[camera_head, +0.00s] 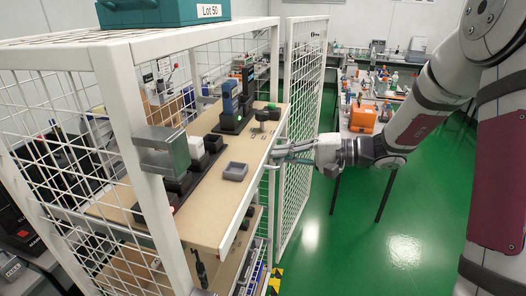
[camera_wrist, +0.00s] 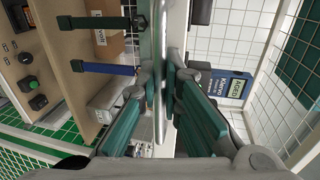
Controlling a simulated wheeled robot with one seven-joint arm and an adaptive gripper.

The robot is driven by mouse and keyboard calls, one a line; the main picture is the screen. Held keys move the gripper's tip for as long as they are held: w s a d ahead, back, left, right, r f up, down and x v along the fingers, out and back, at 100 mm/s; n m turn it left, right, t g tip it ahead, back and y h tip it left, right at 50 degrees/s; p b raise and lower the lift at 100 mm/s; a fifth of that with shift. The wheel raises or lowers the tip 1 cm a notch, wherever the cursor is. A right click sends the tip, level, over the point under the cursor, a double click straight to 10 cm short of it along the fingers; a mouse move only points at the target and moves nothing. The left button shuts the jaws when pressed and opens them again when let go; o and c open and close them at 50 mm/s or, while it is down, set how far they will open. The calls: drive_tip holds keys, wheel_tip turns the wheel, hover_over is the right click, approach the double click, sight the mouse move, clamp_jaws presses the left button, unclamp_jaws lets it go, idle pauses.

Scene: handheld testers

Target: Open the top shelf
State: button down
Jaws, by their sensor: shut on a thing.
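The top shelf (camera_head: 215,222) is a tan board with a pale front edge, inside a white wire-mesh cabinet. It carries handheld testers and small dark holders. My gripper (camera_head: 279,156) is at the shelf's front edge, beside the open mesh door. In the wrist view my gripper's green fingers (camera_wrist: 165,92) close from both sides on a pale upright bar (camera_wrist: 160,45), which looks like the shelf's handle. The exact contact is partly hidden by the fingers. The shelf board (camera_wrist: 65,65) shows left of the bar in that view.
The mesh door (camera_head: 306,120) stands open just right of the shelf. A teal case (camera_head: 150,14) sits on the cabinet's top. A grey metal box (camera_head: 163,152) is on the front post. Benches with an orange box (camera_head: 362,120) stand behind my arm. Green floor (camera_head: 400,235) is clear at right.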

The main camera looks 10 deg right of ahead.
drive_tip(key=f+v, duration=0.2)
drive_tip(key=v, duration=1.1)
drive_tip(key=shift+s+d+f+p, duration=0.2)
drive_tip(key=shift+d+f+p, duration=0.05)
drive_tip(key=shift+f+p, duration=0.2)
drive_tip(key=c, duration=2)
unclamp_jaws()
drive_tip(key=v, duration=1.2)
drive_tip(key=shift+f, duration=0.1)
